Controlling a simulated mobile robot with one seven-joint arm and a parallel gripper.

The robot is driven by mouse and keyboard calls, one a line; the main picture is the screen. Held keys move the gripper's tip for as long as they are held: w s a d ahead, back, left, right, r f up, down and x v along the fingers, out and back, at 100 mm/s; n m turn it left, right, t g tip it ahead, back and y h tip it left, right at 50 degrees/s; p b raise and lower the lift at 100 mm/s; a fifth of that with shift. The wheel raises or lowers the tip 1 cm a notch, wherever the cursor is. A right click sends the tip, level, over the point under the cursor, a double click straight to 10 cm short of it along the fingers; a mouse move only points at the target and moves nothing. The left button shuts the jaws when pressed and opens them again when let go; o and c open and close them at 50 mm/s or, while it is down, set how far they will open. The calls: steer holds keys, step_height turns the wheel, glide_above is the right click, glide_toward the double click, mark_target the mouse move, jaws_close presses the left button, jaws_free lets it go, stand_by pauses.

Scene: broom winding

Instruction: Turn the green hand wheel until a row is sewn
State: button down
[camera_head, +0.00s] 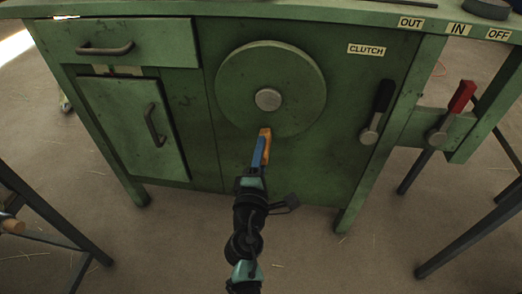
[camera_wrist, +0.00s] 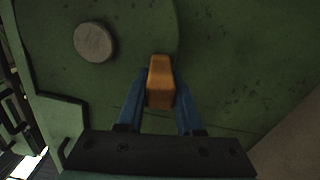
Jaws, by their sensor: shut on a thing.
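The green hand wheel (camera_head: 290,75) is a round disc on the front of the green machine cabinet, with a grey hub (camera_head: 268,99) at its middle. An orange-brown handle (camera_head: 267,133) sticks out near the wheel's lower rim. My gripper (camera_head: 263,147) is shut on this handle. In the wrist view, the handle (camera_wrist: 160,82) sits between the two blue fingers of my gripper (camera_wrist: 160,102). The hub also shows there, up and to the left (camera_wrist: 93,42). The fingers hide part of the handle. No sewn row is seen in either view.
A black clutch lever (camera_head: 377,112) is right of the wheel, under the CLUTCH label (camera_head: 371,49). A red-handled lever (camera_head: 451,112) is farther right. A drawer (camera_head: 110,42) and door (camera_head: 133,126) are at the left. The floor in front is mostly clear.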

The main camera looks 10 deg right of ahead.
steer(key=shift+a+f, duration=0.15)
steer(key=c, duration=0.6)
jaws_free()
steer(key=shift+c, duration=0.2)
steer(key=shift+o, duration=0.4)
steer(key=v, duration=1.3)
steer(key=shift+p, duration=0.4)
